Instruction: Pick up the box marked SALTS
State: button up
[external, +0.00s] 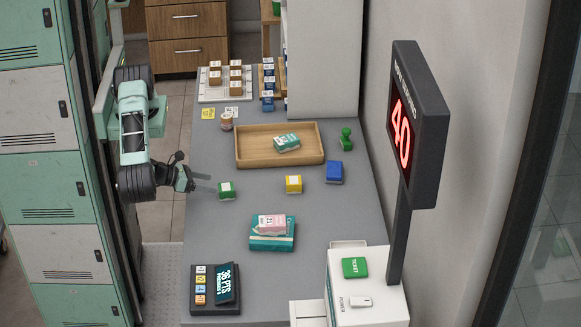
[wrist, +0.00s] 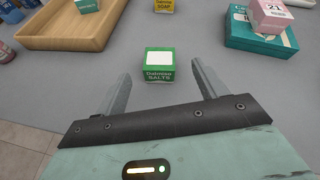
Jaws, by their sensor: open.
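The box marked SALTS (wrist: 159,66) is green with a white top, and its front label reads SALTS in the wrist view. It stands upright on the grey counter, and in the external view it is the green box (external: 227,191) near the counter's left side. My gripper (wrist: 160,82) is open and empty. Its two fingers point toward the box, which lies just ahead of and between their tips. In the external view my gripper (external: 205,184) is at the left edge of the counter, to the left of the box.
A yellow SOAP box (external: 293,184) and a blue box (external: 334,172) stand to the right. A wooden tray (external: 247,160) with a teal-and-white box (external: 287,142) lies behind. A pink box (external: 272,223) sits on a teal box (external: 262,243) nearer the front. Counter around the SALTS box is clear.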

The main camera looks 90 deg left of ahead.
aim_at(222, 187)
jog(key=m, duration=0.1)
jog(key=f+m, duration=0.1)
jog(key=shift+s+a+m+h, duration=0.2)
jog(key=shift+s+m+h, duration=0.1)
jog(key=shift+s+m, duration=0.1)
jog(key=shift+w+t, duration=0.25)
jog(key=shift+t, duration=0.05)
jog(key=p+x, duration=0.2)
jog(key=x, duration=0.4)
jog(key=shift+w+f, duration=0.25)
jog(key=shift+w, duration=0.15)
jog(key=c, duration=1.1)
jog(key=shift+r, duration=0.1)
